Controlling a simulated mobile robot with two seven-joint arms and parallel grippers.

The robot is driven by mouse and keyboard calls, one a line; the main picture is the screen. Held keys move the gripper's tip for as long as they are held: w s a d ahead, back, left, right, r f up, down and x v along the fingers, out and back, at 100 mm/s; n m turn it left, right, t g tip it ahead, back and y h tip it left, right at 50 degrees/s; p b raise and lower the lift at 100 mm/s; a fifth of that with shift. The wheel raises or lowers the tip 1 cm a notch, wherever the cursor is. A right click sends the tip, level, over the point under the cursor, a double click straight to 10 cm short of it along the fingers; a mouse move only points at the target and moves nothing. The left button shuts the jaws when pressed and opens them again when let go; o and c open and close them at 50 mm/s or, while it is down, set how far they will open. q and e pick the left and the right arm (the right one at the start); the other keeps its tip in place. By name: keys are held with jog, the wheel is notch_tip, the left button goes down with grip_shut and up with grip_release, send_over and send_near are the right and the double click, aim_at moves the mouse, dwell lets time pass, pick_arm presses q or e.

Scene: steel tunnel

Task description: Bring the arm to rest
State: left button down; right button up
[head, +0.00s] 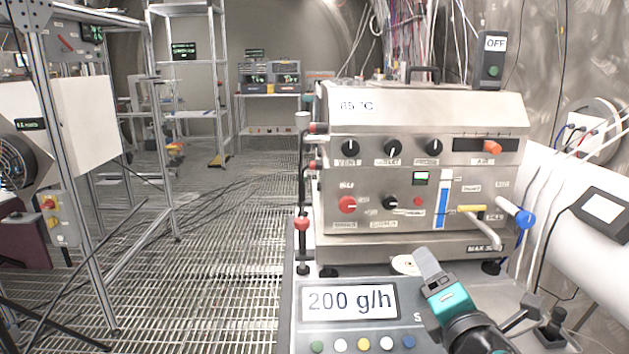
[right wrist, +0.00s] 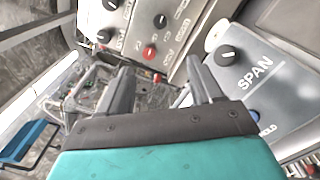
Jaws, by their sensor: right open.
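My right arm comes in from the lower right in the head view. Its teal and grey gripper (head: 430,268) is above the right part of the grey display unit, in front of the steel machine (head: 420,170). In the right wrist view the two fingers of this gripper (right wrist: 163,82) stand apart with nothing held between them. Beyond them are the machine's front panel and the grey panel marked SPAN (right wrist: 255,95). My left gripper is not seen in the head view.
The display unit (head: 345,301) reads 200 g/h and has a row of coloured buttons. A white pipe (head: 570,215) runs along the right. The grated floor (head: 220,260) at left is open.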

jog(key=s+a+f+m+g+y, duration=0.1)
jog(key=s+f+m+g, duration=0.15)
jog(key=f, duration=0.35)
jog(key=s+a+f+m+g, duration=0.1)
jog(key=a+f+m, duration=0.1)
jog(key=f+m, duration=0.25)
jog(key=s+d+f+m+g, duration=0.2)
jog(key=s+f+m+g, duration=0.1)
jog(key=s+f+m, duration=1.2)
notch_tip(320, 180, down, 4)
jog(key=shift+s+f+m+g, duration=0.15)
jog(key=shift+s+m+g, duration=0.25)
jog(key=shift+s, duration=0.85)
jog(key=shift+a, duration=0.1)
dwell(3.9)
